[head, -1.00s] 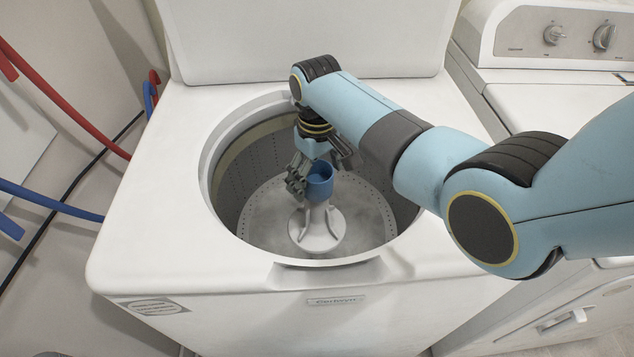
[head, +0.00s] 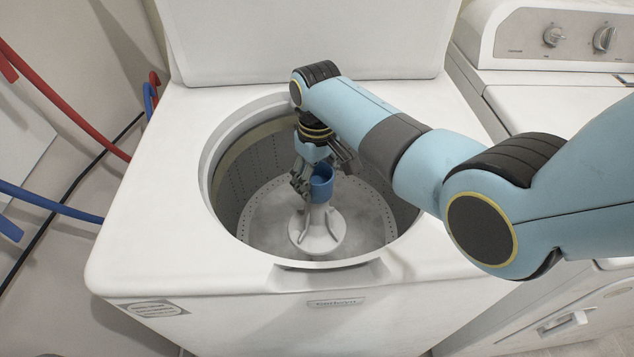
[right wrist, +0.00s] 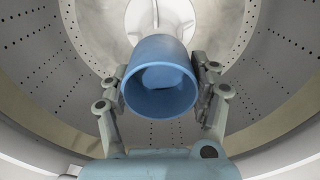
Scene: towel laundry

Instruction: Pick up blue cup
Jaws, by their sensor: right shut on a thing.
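The blue cup (head: 321,184) is at the top of the white agitator (head: 317,228) inside the open washing machine. In the right wrist view the cup (right wrist: 158,88) shows its open rim, with a finger on each side of it. My right gripper (head: 318,182) reaches down into the drum and is shut on the cup. In the right wrist view the gripper (right wrist: 160,90) has its fingers against the cup's sides. I cannot tell whether the cup's base touches the agitator. My left gripper is not in view.
A second white machine (head: 550,95) is at the right. Red and blue hoses (head: 60,100) hang at the left.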

